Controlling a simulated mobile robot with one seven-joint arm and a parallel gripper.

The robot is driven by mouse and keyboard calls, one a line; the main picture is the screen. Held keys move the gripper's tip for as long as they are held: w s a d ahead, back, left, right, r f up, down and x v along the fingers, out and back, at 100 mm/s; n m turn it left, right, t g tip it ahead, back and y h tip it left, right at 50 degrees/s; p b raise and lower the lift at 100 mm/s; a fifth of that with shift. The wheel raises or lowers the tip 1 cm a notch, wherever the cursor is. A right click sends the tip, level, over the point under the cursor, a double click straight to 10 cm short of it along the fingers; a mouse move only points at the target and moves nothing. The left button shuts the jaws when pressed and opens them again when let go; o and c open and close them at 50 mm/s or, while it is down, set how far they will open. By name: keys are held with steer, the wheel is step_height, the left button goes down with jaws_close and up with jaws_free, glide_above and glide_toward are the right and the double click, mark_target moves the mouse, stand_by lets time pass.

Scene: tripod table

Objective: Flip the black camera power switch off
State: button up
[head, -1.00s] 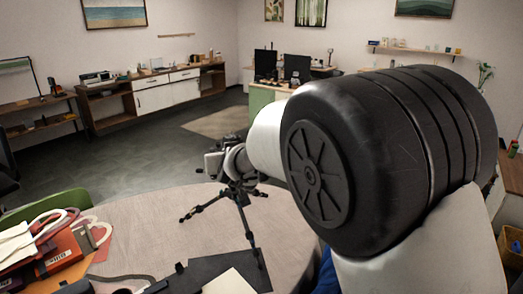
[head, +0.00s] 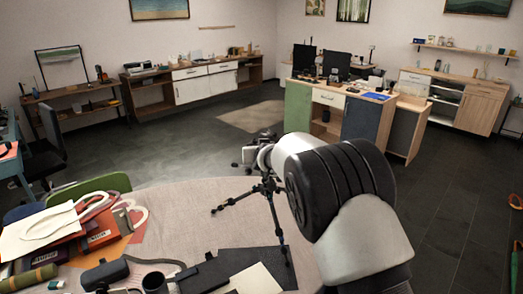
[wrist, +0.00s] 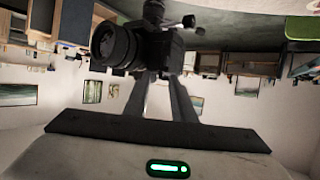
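The black camera (head: 258,146) stands on a dark tripod (head: 268,188) at the far side of the round table (head: 190,225). In the wrist view, which looks upside down, the camera (wrist: 150,48) shows its lens to the left, just beyond my fingertips. My gripper (wrist: 162,78) points at the camera body, with its two dark fingers apart and nothing seen between them. I cannot tell whether a finger touches the camera. In the head view my arm hides part of the gripper and the camera's right side. The power switch cannot be made out.
Bags (head: 75,222), a dark case (head: 105,274), a mug (head: 155,282) and a dark mat (head: 235,268) crowd the table's near side. A green chair (head: 92,190) stands at its left edge. A desk with monitors (head: 335,105) stands behind; the floor between is open.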

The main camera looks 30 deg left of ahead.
jaws_close()
steer(key=shift+d+f+b, duration=0.1)
steer(key=shift+f+b, duration=0.1)
steer(key=shift+b, duration=0.55)
steer(key=w+n+g+y+b, duration=0.1)
steer(key=n+g+b, duration=0.1)
steer(key=b, duration=0.2)
steer(key=d+n+g+y+b, duration=0.1)
steer(key=n+g+y+b, duration=0.1)
steer(key=b, duration=0.2)
steer(key=w+d+n+g+y+b, duration=0.1)
steer(key=n+g+y+b, duration=0.1)
steer(key=n+b, duration=0.1)
steer(key=shift+w+r+b, duration=0.3)
steer(key=shift+w+b, duration=0.05)
steer(key=shift+b, duration=0.25)
steer(key=shift+g, duration=0.3)
